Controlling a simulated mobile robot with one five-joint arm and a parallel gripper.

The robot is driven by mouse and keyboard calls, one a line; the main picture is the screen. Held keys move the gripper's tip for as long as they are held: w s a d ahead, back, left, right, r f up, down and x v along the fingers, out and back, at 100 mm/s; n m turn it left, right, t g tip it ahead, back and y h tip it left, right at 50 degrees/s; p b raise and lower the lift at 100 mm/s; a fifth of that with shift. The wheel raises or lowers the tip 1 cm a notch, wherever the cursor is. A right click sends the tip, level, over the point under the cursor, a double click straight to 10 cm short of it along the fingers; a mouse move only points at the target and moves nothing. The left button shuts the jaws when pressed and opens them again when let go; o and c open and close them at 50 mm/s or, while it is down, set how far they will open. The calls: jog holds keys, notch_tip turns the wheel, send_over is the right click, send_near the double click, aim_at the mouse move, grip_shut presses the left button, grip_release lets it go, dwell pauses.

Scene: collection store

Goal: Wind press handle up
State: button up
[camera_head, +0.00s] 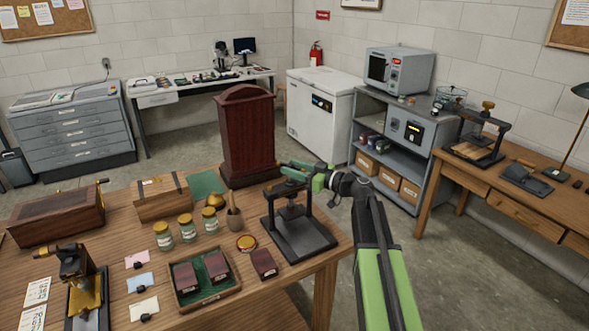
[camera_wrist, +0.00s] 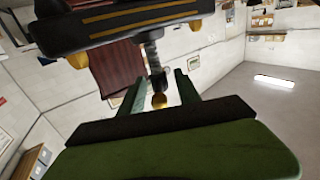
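The black press (camera_head: 300,238) stands upright near the right end of the front wooden table, with a flat base, two posts and a central screw. My gripper (camera_head: 294,169) is at the top of this press, coming in from the right, and hides most of its handle. In the wrist view my gripper (camera_wrist: 158,92) has its two green fingers apart. A small brass knob (camera_wrist: 159,100) on a dark stem shows between them; whether they touch it I cannot tell. A dark crossbar with gold stripes (camera_wrist: 135,22) fills the top of that view.
A dark red wooden case (camera_head: 247,135) stands just behind the press. A second press (camera_head: 476,155) stands on the right table. Floor is clear between the tables.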

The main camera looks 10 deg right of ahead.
jog(key=shift+c, duration=0.3)
grip_shut()
jog(key=shift+w+d+n+g+y, duration=0.1)
jog(key=shift+d+n+g+y, duration=0.05)
jog(key=shift+n+g+y, duration=0.15)
jog(key=shift+w+n+g+y, duration=0.15)
jog(key=shift+n+g+y, duration=0.35)
jog(key=shift+g, duration=0.2)
jog(key=n+g+y, duration=0.1)
jog(key=n+g, duration=0.1)
jog(key=g, duration=0.1)
jog(key=shift+w+d+n+g+y, duration=0.1)
jog(key=shift+w+n+g+y, duration=0.1)
jog(key=shift+n+g+y, duration=0.15)
jog(key=n+g+y, duration=0.1)
jog(key=n+g, duration=0.2)
jog(key=g, duration=0.1)
jog(key=shift+g, duration=0.25)
jog(key=shift+n+g, duration=0.75)
jog(key=shift+g, duration=0.45)
jog(key=shift+n+g, duration=0.3)
jog(key=shift+g, duration=0.2)
